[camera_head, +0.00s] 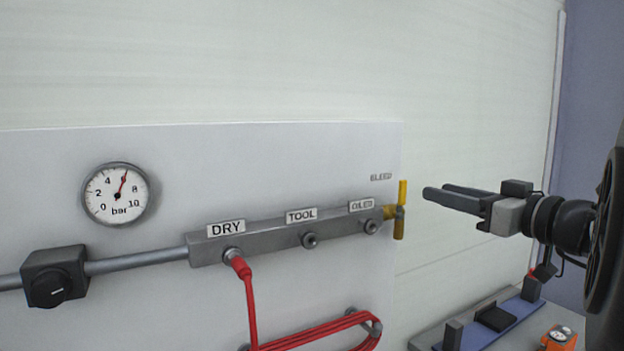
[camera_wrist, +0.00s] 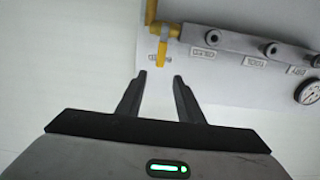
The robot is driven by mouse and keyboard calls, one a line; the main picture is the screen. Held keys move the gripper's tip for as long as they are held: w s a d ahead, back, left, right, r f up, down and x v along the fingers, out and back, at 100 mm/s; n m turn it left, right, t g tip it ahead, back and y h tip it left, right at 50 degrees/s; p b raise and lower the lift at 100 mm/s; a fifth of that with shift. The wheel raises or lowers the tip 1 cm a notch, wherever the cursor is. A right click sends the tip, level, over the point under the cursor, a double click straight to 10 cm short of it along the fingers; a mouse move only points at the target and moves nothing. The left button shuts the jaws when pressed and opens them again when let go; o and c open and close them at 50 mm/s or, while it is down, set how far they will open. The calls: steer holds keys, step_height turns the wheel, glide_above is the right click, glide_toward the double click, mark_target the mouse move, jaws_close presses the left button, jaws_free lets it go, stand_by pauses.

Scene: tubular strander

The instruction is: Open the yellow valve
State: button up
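The yellow valve (camera_head: 401,209) sits at the right end of the grey manifold, below the BLEED label. Its yellow handle stands upright, crosswise to the manifold. In the wrist view the yellow valve (camera_wrist: 161,52) is at the top, beyond the fingertips. My gripper (camera_head: 436,192) is to the right of the valve, with its fingers pointing left toward the handle and a gap between them. In the wrist view my gripper (camera_wrist: 161,76) has its two fingers apart with nothing between them.
The manifold (camera_head: 275,239) carries DRY, TOOL and OILED ports. A red hose (camera_head: 248,300) is on the DRY port. A pressure gauge (camera_head: 115,194) and a black regulator knob (camera_head: 52,280) are at left. A bench (camera_head: 450,325) with a blue tray and orange device is below my gripper.

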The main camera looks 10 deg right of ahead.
mark_target(405, 184)
steer(key=p+x, duration=0.1)
steer(key=x, duration=1)
steer(key=shift+w+p, duration=0.2)
steer(key=shift+p, duration=0.15)
steer(key=shift+f, duration=0.1)
jaws_close()
